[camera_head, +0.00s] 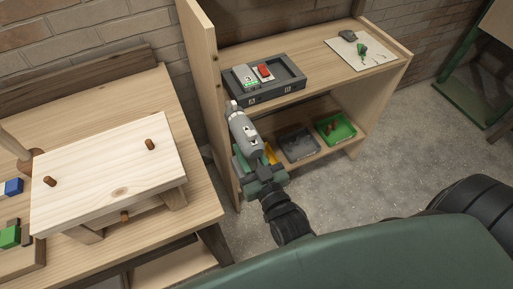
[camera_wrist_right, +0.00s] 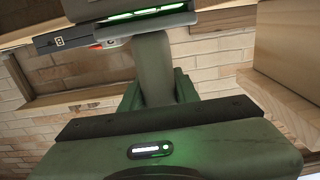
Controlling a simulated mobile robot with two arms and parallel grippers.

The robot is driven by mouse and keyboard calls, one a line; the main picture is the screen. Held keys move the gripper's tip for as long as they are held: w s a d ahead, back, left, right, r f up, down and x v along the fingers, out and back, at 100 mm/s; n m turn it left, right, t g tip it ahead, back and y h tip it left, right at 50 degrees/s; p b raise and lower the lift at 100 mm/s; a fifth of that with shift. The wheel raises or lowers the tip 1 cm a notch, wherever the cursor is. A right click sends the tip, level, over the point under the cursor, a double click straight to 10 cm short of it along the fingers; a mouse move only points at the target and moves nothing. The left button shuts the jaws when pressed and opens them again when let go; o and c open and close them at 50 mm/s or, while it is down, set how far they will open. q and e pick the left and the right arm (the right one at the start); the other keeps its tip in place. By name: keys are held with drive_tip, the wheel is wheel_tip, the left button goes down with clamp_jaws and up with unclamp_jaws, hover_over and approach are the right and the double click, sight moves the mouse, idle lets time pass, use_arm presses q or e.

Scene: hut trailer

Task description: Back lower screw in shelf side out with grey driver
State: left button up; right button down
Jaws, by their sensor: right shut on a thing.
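The grey driver (camera_head: 243,133) is in my right gripper (camera_head: 256,166), in front of the left end of the shelf. Its front end points up toward the wooden shelf side (camera_head: 206,70), close to the panel edge; I cannot tell if it touches. The right wrist view shows a grey-green body (camera_wrist_right: 153,68) between parts of my gripper, with green light above it. My left gripper is not in view.
A dark tray (camera_head: 283,91) with a grey block and a red item stands on the upper shelf. A white sheet (camera_head: 375,56) lies right of it. Grey (camera_head: 300,157) and green (camera_head: 345,139) bins stand below. The workbench (camera_head: 205,215) with a pegged board (camera_head: 105,175) is left.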

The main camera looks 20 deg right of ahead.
drive_tip(key=shift+w+r, duration=0.1)
drive_tip(key=shift+w, duration=0.55)
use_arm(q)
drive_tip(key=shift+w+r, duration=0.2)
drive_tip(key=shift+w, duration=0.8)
use_arm(e)
drive_tip(key=w, duration=0.4)
drive_tip(key=shift+w, duration=0.3)
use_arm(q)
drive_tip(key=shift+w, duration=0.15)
use_arm(e)
drive_tip(key=shift+a, duration=0.1)
